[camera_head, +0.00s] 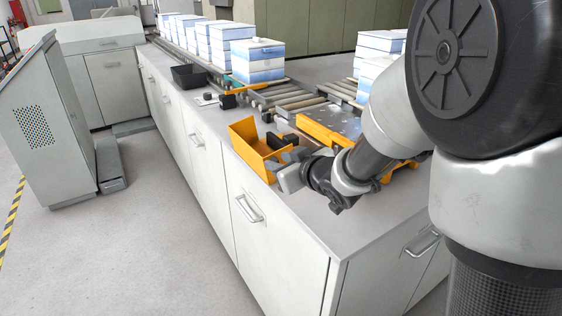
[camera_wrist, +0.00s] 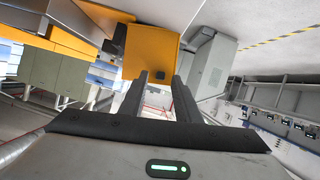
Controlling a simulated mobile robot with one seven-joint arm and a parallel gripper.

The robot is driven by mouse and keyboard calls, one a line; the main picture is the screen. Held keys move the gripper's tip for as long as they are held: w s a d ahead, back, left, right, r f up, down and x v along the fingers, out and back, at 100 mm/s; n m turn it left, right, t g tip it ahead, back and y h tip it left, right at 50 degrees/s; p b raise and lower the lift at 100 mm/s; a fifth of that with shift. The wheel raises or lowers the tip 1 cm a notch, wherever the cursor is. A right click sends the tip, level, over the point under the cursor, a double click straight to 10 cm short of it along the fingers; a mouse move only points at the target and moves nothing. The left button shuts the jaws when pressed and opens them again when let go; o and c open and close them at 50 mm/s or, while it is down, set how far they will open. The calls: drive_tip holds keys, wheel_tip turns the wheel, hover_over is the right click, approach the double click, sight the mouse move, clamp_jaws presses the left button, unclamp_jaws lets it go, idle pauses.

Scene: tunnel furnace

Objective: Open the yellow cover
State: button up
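The yellow cover (camera_head: 247,142) sits on the left edge of the grey counter, an angular panel standing tilted. My gripper (camera_head: 284,150) is at its right side, close to it; the gripper and dark parts hide some of it. In the wrist view, a yellow panel (camera_wrist: 150,48) lies just beyond the fingertips. My gripper (camera_wrist: 161,80) shows there with its two dark fingers apart and nothing visible held between them. I cannot tell whether a finger touches the cover.
An orange-framed plate (camera_head: 340,122) lies right of the cover, near my forearm. Behind are a roller conveyor (camera_head: 290,97) and stacked white-blue boxes (camera_head: 258,60). A black tray (camera_head: 188,76) is farther back on the counter.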

sight(282, 149)
clamp_jaws()
drive_tip(key=r+p, duration=0.1)
drive_tip(key=p, duration=0.1)
drive_tip(key=d+p, duration=0.1)
drive_tip(key=p, duration=0.1)
drive_tip(key=shift+w+r+m, duration=0.25)
drive_tip(key=shift+r+m, duration=0.1)
drive_tip(key=shift+m, duration=0.05)
drive_tip(key=d+m+p, duration=0.1)
drive_tip(key=p, duration=0.1)
drive_tip(key=w+d+g+y+p, duration=0.1)
drive_tip(key=p, duration=0.2)
drive_tip(key=shift+w+r+m+y+p, duration=0.2)
drive_tip(key=shift+r+m+y+p, duration=0.1)
drive_tip(key=shift+m, duration=0.1)
